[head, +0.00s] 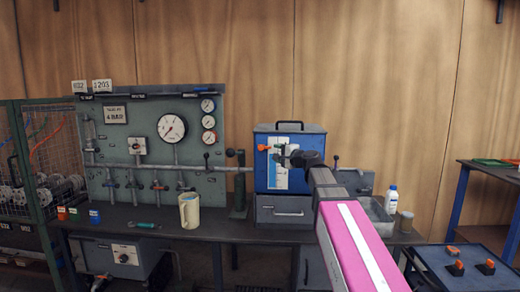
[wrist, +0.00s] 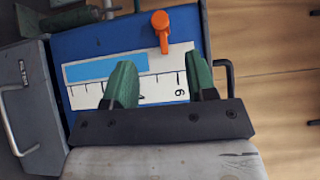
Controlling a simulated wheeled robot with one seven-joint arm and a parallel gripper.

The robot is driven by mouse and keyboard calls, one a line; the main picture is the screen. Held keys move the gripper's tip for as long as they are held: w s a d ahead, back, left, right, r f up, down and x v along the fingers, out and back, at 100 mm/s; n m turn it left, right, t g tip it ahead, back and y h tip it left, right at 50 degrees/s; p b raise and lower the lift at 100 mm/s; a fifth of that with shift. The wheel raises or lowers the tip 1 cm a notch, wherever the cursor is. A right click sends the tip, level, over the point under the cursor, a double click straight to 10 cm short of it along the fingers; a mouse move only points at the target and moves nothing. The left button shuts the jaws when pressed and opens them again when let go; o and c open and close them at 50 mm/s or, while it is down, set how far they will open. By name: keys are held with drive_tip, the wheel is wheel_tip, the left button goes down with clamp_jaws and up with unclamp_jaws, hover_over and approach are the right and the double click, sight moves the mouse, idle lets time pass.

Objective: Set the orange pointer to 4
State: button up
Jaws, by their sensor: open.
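The orange pointer (head: 263,147) is at the upper left of the blue box's face, beside a white scale (head: 279,177). In the wrist view the orange pointer (wrist: 161,30) has its narrow end at the scale's edge (wrist: 152,88). One numeral near the handle end is visible, rotated, like a 6 or 9; the pointer sits a little short of it, toward the lower marks. My gripper (head: 290,157) is in front of the box. In the wrist view its green fingers (wrist: 163,75) are open and empty, spread over the scale, with the pointer beyond their tips. The fingers hide part of the scale.
The blue box (head: 312,145) has a black top handle. To its left are a gauge panel (head: 150,120), a green post (head: 238,200) and a cream jug (head: 189,210). A white bottle (head: 391,199) stands at right.

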sight(262, 149)
drive_tip(key=x, duration=1)
drive_tip(key=shift+w+a, duration=0.25)
drive_tip(key=shift+a, duration=0.05)
